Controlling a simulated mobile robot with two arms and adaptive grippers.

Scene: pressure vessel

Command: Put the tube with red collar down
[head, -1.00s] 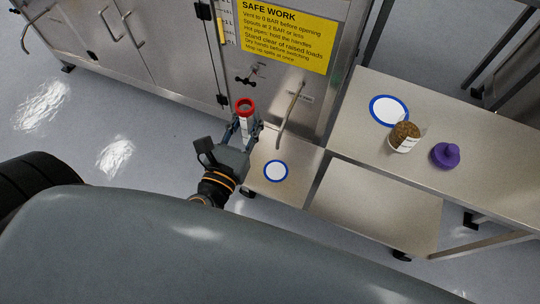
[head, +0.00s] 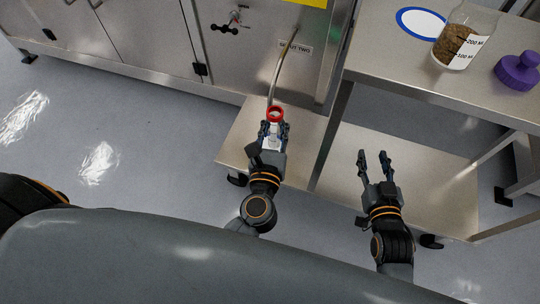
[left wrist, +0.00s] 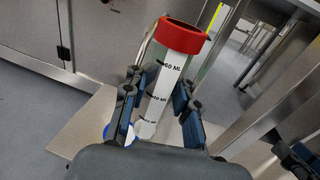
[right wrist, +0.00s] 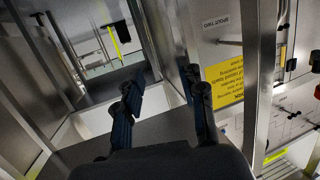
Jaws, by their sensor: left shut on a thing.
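The tube with red collar (head: 275,114) is in my left gripper (head: 272,132), above the low steel shelf (head: 240,135) and in front of the cabinet. In the left wrist view, the clear tube (left wrist: 160,88) has a white label with volume marks and a wide red collar (left wrist: 185,36). It stands between the shut fingers, slightly tilted in the picture. A blue-edged white disc shows partly behind the left finger there; in the head view it is hidden. My right gripper (head: 373,156) is open and empty above the shelf's right part; its fingers also show in the right wrist view (right wrist: 165,100).
A bent metal pipe (head: 279,65) comes down the cabinet front beside the tube. On the higher table (head: 400,65) are a jar of brown granules (head: 462,42), a purple stopper (head: 518,70) and a blue-ringed white disc (head: 420,22). A table leg (head: 332,135) stands between my grippers.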

